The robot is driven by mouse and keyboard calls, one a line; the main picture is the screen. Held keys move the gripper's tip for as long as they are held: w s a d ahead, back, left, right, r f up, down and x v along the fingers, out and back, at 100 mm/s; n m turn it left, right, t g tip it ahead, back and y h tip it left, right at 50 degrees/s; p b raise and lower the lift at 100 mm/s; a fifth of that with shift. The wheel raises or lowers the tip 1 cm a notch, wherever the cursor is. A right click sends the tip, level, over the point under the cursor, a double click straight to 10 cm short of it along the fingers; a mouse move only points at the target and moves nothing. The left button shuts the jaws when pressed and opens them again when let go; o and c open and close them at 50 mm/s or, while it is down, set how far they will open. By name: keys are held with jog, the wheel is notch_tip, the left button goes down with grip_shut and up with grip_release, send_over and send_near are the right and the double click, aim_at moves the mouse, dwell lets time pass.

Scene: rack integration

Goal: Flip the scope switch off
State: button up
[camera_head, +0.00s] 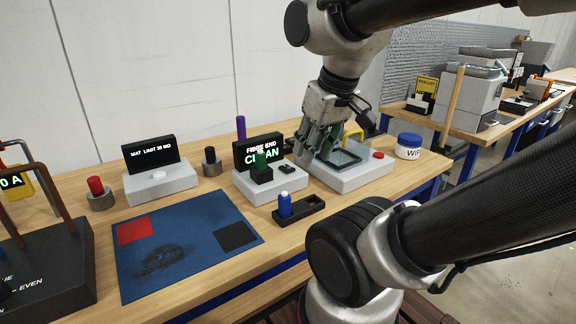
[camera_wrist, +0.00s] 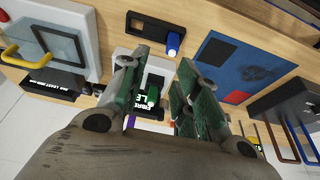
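The scope is a light grey box (camera_head: 258,190) with an upright black display (camera_head: 246,152) reading "FIBRE END CLEAN". A green plug (camera_head: 262,160) stands in a black holder on it. A small black part (camera_head: 287,168), which looks like the switch, sits on top to the right; its on or off position is too small to tell. My gripper (camera_head: 314,150) points down just right of the scope, apart from the switch as far as I can see. In the wrist view the gripper (camera_wrist: 158,72) has its fingers spread, with the scope and green plug (camera_wrist: 152,97) showing between them. The switch is not clear there.
A grey box with a framed window and yellow handle (camera_head: 353,134) is beside and partly behind my gripper. A black tray (camera_head: 312,207) with a blue plug (camera_head: 284,203) lies in front. A blue mat (camera_head: 190,265) lies left, a WIPES jar (camera_head: 408,150) right.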

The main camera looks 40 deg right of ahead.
jog(key=shift+w+d+f+g, duration=0.35)
jog(key=shift+w+f+g, duration=0.25)
jog(key=shift+f, duration=0.2)
grip_shut()
jog(key=w+d+r+m+g, duration=0.1)
jog(key=w+d+m+g, duration=0.1)
jog(key=w+m, duration=0.7)
jog(key=w+d+r+m+g, duration=0.1)
jog(key=w+d+m+g, duration=0.1)
jog(key=w+d+m, duration=0.3)
jog(key=shift+w+r+m+g, duration=0.35)
jog(key=shift+w+m, duration=1.55)
jog(key=shift+w, duration=0.75)
jog(key=shift+d, duration=0.1)
